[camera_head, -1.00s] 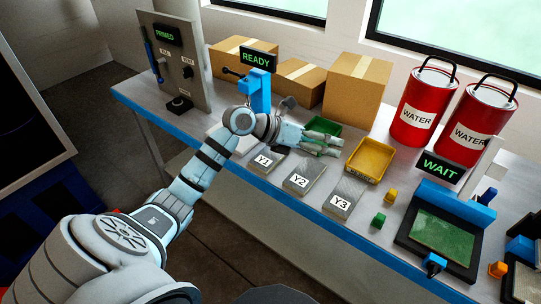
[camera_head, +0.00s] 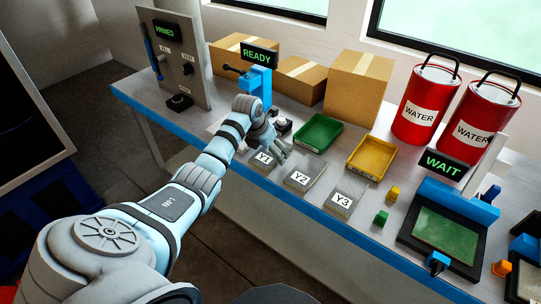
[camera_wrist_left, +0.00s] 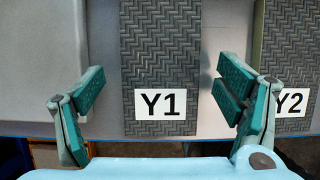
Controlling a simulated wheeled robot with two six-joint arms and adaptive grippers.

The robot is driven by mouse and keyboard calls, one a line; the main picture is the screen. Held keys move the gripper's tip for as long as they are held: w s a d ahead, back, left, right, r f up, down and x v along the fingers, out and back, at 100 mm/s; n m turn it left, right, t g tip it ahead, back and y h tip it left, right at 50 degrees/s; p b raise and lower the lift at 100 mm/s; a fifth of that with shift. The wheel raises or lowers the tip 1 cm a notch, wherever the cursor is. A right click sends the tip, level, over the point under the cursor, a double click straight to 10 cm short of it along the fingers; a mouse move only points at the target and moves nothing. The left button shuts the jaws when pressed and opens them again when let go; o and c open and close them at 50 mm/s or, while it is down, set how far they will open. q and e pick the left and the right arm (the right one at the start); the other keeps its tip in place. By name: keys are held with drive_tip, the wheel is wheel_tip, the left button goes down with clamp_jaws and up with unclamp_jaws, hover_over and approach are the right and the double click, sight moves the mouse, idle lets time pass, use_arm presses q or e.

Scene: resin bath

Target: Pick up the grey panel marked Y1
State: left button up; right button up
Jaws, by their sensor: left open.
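The grey panel marked Y1 (camera_head: 264,159) lies flat at the front of the bench, the leftmost of three panels. In the left wrist view the Y1 panel (camera_wrist_left: 160,70) has a woven dark texture and a white label. My left gripper (camera_head: 278,152) is just above it, pointing down, and partly hides it. In the left wrist view my left gripper (camera_wrist_left: 163,92) is open, with one finger on each side of the panel and nothing between them. The panel marked Y2 (camera_head: 300,178) is close to the right finger.
The panel marked Y3 (camera_head: 343,199) lies further right. A green tray (camera_head: 316,134) and a yellow tray (camera_head: 369,158) stand behind the panels. A blue press-like device (camera_head: 258,88) under a READY sign stands behind my gripper. Small green and yellow blocks (camera_head: 381,217) lie to the right.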

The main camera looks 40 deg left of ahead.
use_arm(q)
drive_tip(key=c, duration=1.3)
drive_tip(key=shift+w, duration=0.1)
